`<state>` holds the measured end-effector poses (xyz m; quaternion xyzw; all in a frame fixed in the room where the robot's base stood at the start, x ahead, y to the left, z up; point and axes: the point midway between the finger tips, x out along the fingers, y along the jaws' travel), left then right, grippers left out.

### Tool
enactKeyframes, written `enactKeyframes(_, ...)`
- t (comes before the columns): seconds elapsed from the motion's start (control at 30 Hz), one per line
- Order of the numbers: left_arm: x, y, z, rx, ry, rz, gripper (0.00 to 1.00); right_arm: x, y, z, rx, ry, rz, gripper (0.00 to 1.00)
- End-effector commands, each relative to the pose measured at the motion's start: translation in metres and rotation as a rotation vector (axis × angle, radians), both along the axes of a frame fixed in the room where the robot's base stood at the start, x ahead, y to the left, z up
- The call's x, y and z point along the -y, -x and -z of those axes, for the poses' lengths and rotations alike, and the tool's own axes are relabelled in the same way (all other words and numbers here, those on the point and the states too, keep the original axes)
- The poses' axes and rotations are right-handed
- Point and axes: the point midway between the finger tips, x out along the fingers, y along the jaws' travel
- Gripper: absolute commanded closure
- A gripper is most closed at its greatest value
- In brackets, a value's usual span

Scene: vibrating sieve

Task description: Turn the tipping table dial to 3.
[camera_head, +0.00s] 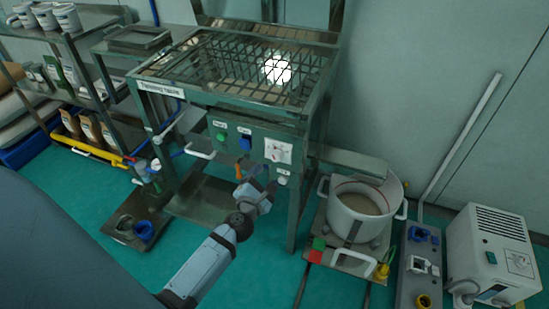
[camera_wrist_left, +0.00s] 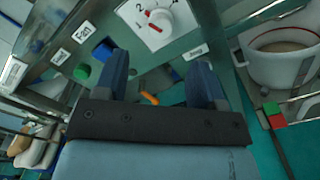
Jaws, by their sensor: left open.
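The tipping table (camera_head: 165,88) is a green-grey frame with a grid top. Its front panel has a white dial plate with a dial (camera_head: 278,150). In the left wrist view the dial (camera_wrist_left: 161,19) is a light round knob with a red mark, on a plate with numbers, 2 among them. The plate is cut off at the top, and I cannot tell the exact setting. My left gripper (camera_head: 257,174) is below and slightly left of the dial, apart from it. In the left wrist view its two dark blue fingers (camera_wrist_left: 158,65) are spread and empty. My right gripper is not seen.
A green button (camera_head: 221,137) and a blue one (camera_head: 245,143) sit left of the dial. Shelves (camera_head: 75,40) fill the left. Some green floor is clear in front.

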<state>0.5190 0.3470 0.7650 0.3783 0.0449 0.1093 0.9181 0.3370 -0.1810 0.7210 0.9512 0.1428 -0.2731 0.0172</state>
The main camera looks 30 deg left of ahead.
Motion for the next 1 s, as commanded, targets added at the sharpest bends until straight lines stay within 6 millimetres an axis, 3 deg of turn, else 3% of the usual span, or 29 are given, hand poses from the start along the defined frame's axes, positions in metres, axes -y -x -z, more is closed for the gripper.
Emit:
enactKeyframes(0.2,-0.011,-0.046,-0.001,0.001,-0.003,0.001,0.36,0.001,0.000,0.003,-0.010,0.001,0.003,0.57)
enactKeyframes(0.4,-0.017,-0.072,0.000,0.001,-0.003,0.001,0.36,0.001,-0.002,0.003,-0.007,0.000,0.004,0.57)
enactKeyframes(0.83,-0.019,-0.081,0.000,-0.001,-0.003,0.001,0.36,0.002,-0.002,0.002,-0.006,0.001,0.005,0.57)
enactKeyframes(1.0,-0.019,-0.081,0.000,-0.001,-0.004,0.001,0.75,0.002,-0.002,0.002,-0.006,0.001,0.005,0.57)
